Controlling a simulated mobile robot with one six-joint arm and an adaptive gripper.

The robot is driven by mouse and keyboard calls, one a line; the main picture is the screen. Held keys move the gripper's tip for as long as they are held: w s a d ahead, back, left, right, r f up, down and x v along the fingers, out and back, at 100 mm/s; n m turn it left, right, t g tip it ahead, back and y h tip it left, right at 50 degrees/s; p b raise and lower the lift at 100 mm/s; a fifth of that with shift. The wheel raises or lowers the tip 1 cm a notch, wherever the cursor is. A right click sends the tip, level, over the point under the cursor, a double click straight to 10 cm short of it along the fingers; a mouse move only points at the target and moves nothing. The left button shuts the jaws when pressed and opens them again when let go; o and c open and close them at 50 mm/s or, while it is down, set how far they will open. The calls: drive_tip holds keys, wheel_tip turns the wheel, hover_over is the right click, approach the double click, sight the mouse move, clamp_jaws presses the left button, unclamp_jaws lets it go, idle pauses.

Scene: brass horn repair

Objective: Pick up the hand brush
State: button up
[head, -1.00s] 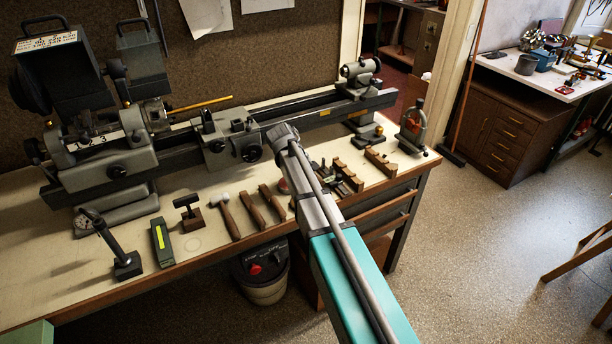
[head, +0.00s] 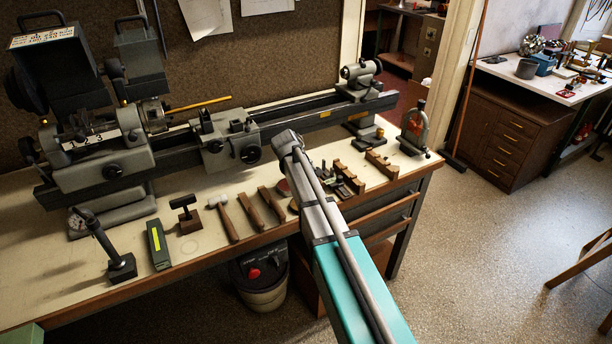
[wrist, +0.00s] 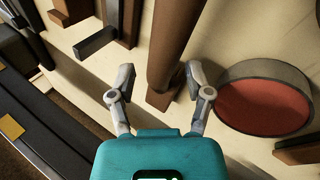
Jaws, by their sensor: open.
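The hand brush, as far as I can tell, is the long brown wooden piece (wrist: 172,45) in the wrist view, with a block at its near end. It lies on the pale bench top. My gripper (wrist: 158,78) is open and empty, its fingers above and to either side of the brush's near end, with no clear contact. In the head view my gripper (head: 286,142) is above the bench in front of the lathe; its fingers are hidden there. My arm hides most of the brush in that view.
A round tin with a red inside (wrist: 264,100) lies close to the right finger. Wooden blocks (head: 380,162) stand right of my arm. A hammer (head: 226,218) and other tools lie to the left. The lathe bed (head: 300,120) runs behind.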

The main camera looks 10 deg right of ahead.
clamp_jaws()
idle(0.3)
drive_tip(key=shift+r, duration=0.2)
wheel_tip(320, 180, up, 2)
drive_tip(key=p, duration=0.2)
drive_tip(key=shift+r+p, duration=0.1)
drive_tip(key=shift+p, duration=0.2)
drive_tip(key=s+r+p, duration=1)
drive_tip(key=s, duration=0.4)
drive_tip(key=shift+r, duration=0.2)
